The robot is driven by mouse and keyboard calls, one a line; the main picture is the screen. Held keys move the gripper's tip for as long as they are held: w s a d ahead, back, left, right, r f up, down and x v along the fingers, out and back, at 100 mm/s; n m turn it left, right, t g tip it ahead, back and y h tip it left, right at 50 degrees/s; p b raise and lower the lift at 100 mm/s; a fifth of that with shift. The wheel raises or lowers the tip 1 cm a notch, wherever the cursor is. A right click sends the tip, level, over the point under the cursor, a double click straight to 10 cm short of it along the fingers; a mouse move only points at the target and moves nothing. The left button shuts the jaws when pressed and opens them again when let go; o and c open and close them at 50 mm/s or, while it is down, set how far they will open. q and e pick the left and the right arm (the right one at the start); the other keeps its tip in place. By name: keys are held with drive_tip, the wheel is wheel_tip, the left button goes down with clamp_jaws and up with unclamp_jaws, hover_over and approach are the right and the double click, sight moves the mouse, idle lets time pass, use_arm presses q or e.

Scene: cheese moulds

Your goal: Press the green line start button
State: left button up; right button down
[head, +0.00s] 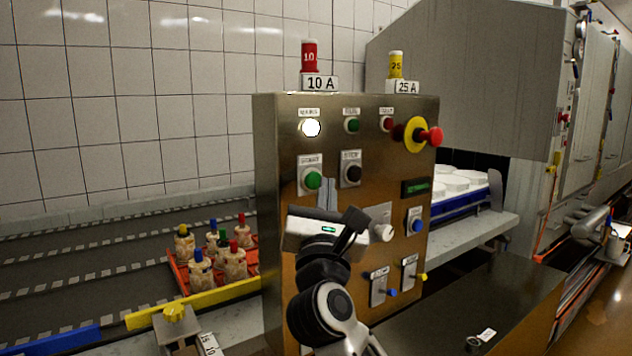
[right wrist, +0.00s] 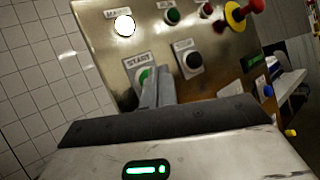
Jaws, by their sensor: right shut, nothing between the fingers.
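The green start button (head: 313,180) sits on a white plate on the brown metal control panel (head: 275,110). In the right wrist view the green button (right wrist: 145,76) shows under a START label, partly hidden behind my fingertips. My right gripper (head: 327,183) is shut and empty, its fingers pointing up at the panel just right of and below the button. In the right wrist view the right gripper (right wrist: 157,82) overlaps the button's right part; I cannot tell whether it touches. My left gripper is not in view.
A dark button (head: 351,173) is right of the start button. A red emergency stop (head: 432,137) on a yellow ring sticks out at the upper right. A white lamp (head: 310,128) glows above. A red tray (head: 181,277) with several capped pieces lies left.

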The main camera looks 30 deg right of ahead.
drive_tip(key=shift+w, duration=0.35)
drive_tip(key=shift+w, duration=0.5)
idle(0.7)
drive_tip(key=shift+s, duration=0.9)
drive_tip(key=shift+p, duration=0.3)
drive_tip(key=s+p, duration=0.1)
drive_tip(key=s, duration=0.4)
drive_tip(key=shift+d, duration=0.2)
idle(0.6)
